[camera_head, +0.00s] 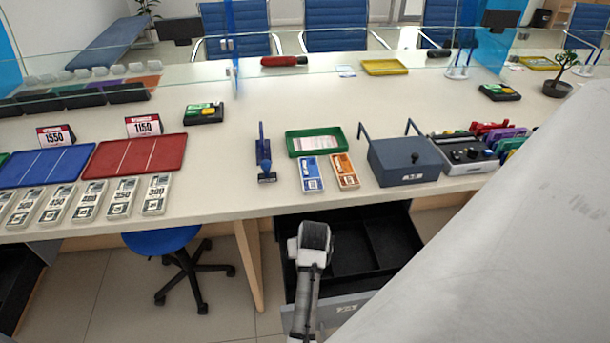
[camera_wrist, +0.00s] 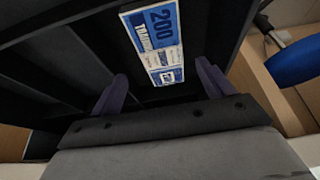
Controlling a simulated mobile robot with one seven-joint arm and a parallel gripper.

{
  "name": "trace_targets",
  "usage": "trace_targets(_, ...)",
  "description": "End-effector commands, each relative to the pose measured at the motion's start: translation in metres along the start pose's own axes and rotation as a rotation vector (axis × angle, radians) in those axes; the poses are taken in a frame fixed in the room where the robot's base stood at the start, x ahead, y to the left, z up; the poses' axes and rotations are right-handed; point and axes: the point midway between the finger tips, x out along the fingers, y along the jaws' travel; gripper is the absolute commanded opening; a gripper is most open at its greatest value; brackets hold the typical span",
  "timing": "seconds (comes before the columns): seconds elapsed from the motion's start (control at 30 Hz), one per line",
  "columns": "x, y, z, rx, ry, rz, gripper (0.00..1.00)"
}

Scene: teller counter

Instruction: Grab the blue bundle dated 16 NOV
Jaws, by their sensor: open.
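A blue bundle (camera_wrist: 163,35) marked 200 shows in the wrist view, lying in the dark open drawer (camera_wrist: 90,50). Its near end, with a white band and small print, lies between my fingers in the picture; I cannot read a date. My gripper (camera_wrist: 162,68) is open, one finger on each side of that end, with no visible contact. In the head view my arm's end is over the drawer (camera_head: 372,243) and hides part of it; this bundle does not show there. Another blue bundle (camera_head: 311,173) lies on the counter beside an orange bundle (camera_head: 344,170); its date is too small to read.
The counter (camera_head: 225,160) holds a green tray (camera_head: 340,136), a blue stamp (camera_head: 264,155) and a grey-blue box (camera_head: 404,165). Several pale bundles (camera_head: 121,197) lie at left by red and blue trays. A blue stool (camera_head: 162,240) stands left of the drawer.

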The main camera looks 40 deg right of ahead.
Motion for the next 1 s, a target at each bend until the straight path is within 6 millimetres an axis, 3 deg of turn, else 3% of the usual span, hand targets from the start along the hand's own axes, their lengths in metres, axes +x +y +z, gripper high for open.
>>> trace_targets(0.3, 0.040, -0.003, 0.005, 0.001, -0.002, 0.000, 0.80)
trace_targets(0.57, 0.043, -0.003, 0.005, 0.001, -0.001, 0.000, 0.80)
trace_targets(0.93, 0.042, -0.004, 0.005, 0.001, -0.001, 0.000, 0.32)
trace_targets(1.0, 0.042, -0.004, 0.005, 0.001, 0.000, 0.000, 0.30)
